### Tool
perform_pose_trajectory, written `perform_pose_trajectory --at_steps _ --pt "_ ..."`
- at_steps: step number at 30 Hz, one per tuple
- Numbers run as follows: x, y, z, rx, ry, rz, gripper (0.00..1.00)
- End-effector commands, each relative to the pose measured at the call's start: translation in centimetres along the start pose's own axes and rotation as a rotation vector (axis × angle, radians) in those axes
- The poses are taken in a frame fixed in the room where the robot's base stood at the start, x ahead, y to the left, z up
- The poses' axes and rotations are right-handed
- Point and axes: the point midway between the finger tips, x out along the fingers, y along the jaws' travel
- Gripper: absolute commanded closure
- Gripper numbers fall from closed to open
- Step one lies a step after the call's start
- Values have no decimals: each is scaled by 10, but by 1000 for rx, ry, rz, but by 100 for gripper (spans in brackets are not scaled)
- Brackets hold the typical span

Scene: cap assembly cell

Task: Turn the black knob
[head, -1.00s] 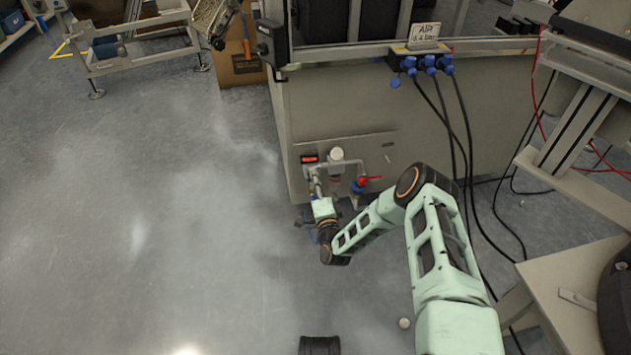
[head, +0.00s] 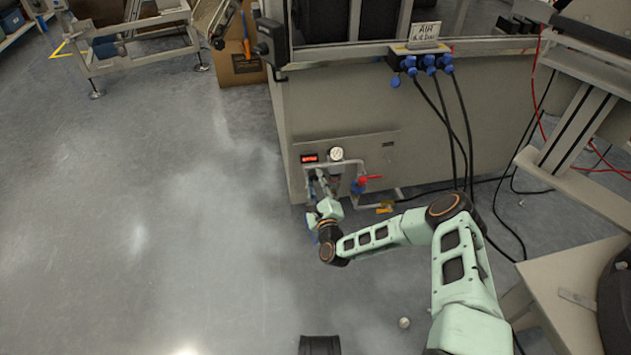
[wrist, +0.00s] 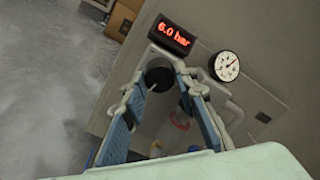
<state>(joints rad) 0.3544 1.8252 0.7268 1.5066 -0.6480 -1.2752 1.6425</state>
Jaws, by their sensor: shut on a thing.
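The black knob (wrist: 158,79) shows in the wrist view as a dark round cap below the red display. My gripper (wrist: 160,71) has its two blue-padded fingers on either side of the knob, shut on it at the fingertips. In the head view my gripper (head: 315,183) reaches in to the pipework low on the cabinet, and the knob cannot be made out there. The red display (wrist: 170,34) reads 6.0 bar. It also shows in the head view (head: 309,158). A round white gauge (wrist: 227,66) sits right of the display, also in the head view (head: 336,154).
A valve with a red handle (head: 371,178) is close to the right of my gripper. A yellow tag (head: 385,207) lies by the pipe. Black cables (head: 462,120) hang from blue connectors on the cabinet (head: 440,150). The floor (head: 150,240) to the left is clear.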

Motion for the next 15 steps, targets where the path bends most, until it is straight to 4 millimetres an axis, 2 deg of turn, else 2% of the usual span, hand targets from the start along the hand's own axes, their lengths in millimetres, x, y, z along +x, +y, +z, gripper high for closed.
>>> perform_pose_trajectory --at_steps 6,15 --pt "-2 2 0 134 0 3 98" --pt "-1 2 1 222 -2 3 98"
